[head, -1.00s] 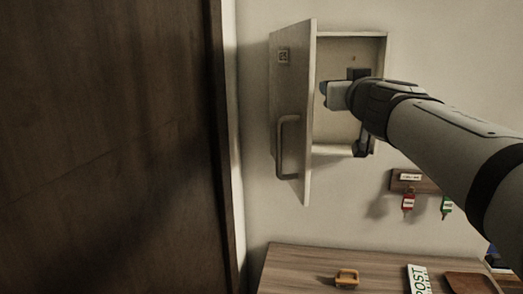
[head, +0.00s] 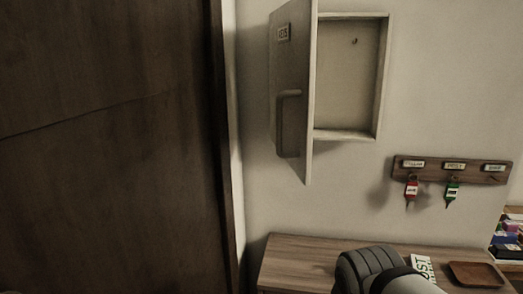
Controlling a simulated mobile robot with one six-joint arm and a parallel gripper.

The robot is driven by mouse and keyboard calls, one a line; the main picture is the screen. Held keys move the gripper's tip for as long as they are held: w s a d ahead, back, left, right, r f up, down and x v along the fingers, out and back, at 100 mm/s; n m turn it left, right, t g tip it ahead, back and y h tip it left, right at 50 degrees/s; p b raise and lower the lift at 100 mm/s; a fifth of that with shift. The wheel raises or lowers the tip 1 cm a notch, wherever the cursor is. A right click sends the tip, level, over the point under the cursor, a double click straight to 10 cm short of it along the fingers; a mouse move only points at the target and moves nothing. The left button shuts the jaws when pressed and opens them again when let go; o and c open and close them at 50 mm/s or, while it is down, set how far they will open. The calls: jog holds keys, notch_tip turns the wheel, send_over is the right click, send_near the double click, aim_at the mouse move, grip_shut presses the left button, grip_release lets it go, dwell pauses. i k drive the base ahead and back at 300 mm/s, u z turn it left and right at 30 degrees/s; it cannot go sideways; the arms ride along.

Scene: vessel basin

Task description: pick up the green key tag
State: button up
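The green key tag (head: 452,193) hangs from the middle position of a wooden key rack (head: 484,175) on the wall, below a label that seems to read "POST". It hangs upright and clear of the red tag to its left. Part of my arm shows at the bottom of the head view, over the table and well below the tag. My gripper's fingers are not in view, so I cannot see whether they are open or hold anything.
A red key tag (head: 411,191) hangs on the rack's left position. A wall cabinet (head: 378,78) stands open, its door (head: 297,80) swung left. The wooden table (head: 300,262) holds a "POST" card (head: 422,264) and a brown tray (head: 477,274). A dark door (head: 100,150) fills the left.

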aim_at(451, 191)
jog(key=u, duration=0.1)
jog(key=k, duration=0.5)
jog(key=z, duration=1.65)
jog(key=i, duration=0.5)
jog(key=u, duration=1.15)
